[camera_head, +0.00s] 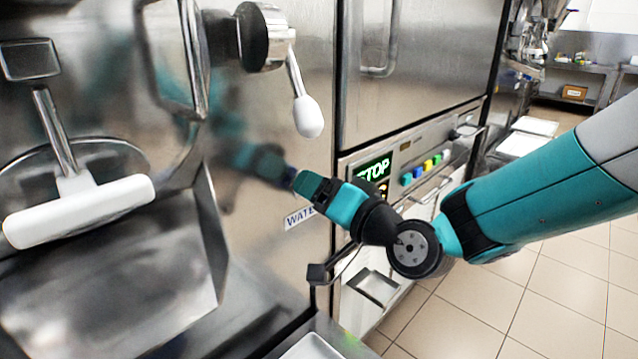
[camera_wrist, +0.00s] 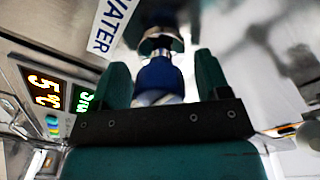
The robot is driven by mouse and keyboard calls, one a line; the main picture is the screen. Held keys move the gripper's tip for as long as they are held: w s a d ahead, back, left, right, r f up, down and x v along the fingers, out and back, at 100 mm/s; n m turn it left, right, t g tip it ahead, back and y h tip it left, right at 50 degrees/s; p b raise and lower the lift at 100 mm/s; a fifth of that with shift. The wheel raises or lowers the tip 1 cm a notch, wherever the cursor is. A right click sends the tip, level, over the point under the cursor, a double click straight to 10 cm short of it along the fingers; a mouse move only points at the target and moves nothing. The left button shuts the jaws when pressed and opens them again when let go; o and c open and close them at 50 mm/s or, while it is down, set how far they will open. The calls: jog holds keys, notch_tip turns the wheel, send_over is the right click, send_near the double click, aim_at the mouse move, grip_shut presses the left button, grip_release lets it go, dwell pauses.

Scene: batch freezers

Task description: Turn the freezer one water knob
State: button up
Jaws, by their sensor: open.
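The water knob (camera_wrist: 158,74) is blue with a metal stem and sits on the steel freezer front in the wrist view. My gripper (camera_wrist: 163,66) is open, with one teal finger on each side of the knob. I cannot tell whether either finger touches it. In the head view my gripper (camera_head: 303,183) reaches left to the freezer front, and the knob is mostly hidden by it. The WATER label (camera_wrist: 112,24) is beside the knob in the wrist view.
A white-tipped lever (camera_head: 308,116) hangs above my gripper. A white-handled bar (camera_head: 80,210) is at the left. The display panel (camera_head: 374,170), with colored buttons, is just right of my gripper. A thin metal bracket (camera_head: 318,273) sticks out below. Tiled floor is open at lower right.

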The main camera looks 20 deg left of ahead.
jog(key=shift+w+a, duration=0.2)
jog(key=shift+a, duration=0.2)
jog(key=shift+c, duration=0.4)
jog(key=c, duration=0.8)
jog(key=shift+c, duration=0.2)
